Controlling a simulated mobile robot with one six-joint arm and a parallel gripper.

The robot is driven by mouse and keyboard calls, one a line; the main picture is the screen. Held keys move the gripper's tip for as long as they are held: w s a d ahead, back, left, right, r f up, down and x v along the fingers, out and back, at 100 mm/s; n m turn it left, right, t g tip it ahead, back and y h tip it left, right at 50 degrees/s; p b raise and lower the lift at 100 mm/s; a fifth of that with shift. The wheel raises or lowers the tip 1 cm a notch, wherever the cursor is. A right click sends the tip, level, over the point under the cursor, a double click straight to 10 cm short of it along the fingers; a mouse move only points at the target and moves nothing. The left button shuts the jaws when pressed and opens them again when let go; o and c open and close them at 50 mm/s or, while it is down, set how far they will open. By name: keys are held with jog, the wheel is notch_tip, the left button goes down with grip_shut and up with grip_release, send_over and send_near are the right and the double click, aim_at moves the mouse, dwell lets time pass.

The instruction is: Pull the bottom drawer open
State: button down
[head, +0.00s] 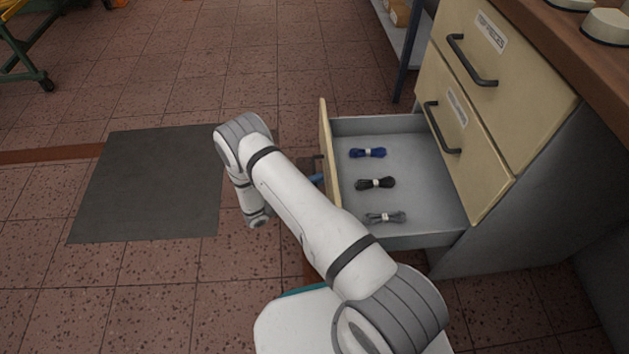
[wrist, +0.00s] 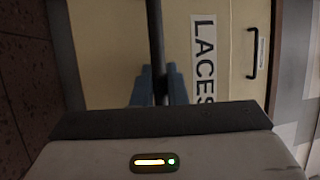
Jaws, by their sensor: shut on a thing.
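The bottom drawer (head: 420,160) of the cream and grey cabinet stands well out from the cabinet. Its grey inside shows a blue (head: 367,153), a black (head: 375,183) and a grey (head: 385,217) lace bundle. In the wrist view its cream front (wrist: 110,50) carries a "LACES" label (wrist: 204,60). My gripper (wrist: 160,92) is shut on the dark bar handle (wrist: 155,40) of this drawer, with a blue finger on each side. In the head view my arm hides most of the gripper, and only a bit of blue finger (head: 316,178) shows beside the drawer front.
Two closed drawers with dark handles, the middle (head: 480,150) and the top (head: 530,80), sit above. A wooden worktop (head: 560,45) is on the cabinet. A dark floor mat (head: 150,185) lies at left on open tiles. A shelf unit (head: 405,45) stands behind.

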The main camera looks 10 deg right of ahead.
jog(key=c, duration=1.5)
grip_release()
jog(key=shift+o, duration=0.2)
jog(key=p+v, duration=0.1)
jog(key=v, duration=0.6)
jog(key=shift+a+p, duration=0.35)
jog(key=shift+f, duration=0.15)
jog(key=s+d+r+m+g+y+p, duration=0.1)
jog(key=d+r+m+g+y+p, duration=0.15)
jog(key=r+m+p, duration=0.75)
jog(key=s+d+r+m+g+y+p, duration=0.1)
jog(key=s+d+r+m+g+y, duration=0.2)
jog(key=r, duration=1.4)
jog(key=d+r+m+g+y+p, duration=0.2)
jog(key=r+m+g+y+p, duration=0.4)
jog(key=r, duration=0.8)
jog(key=s+r+m+t+y+p, duration=0.2)
jog(key=s+r+m+p, duration=0.3)
jog(key=r, duration=0.6)
jog(key=s+r+m+t+y+p, duration=0.3)
jog(key=s+r+m+p, duration=0.3)
jog(key=r, duration=0.5)
jog(key=s+r+m+t+y+p, duration=0.3)
jog(key=s+r+m+p, duration=0.3)
jog(key=r+m, duration=0.3)
notch_tip(320, 180, up, 3)
jog(key=shift+f+m+t+p, duration=0.3)
jog(key=shift+t+p, duration=0.1)
jog(key=shift+t, duration=0.25)
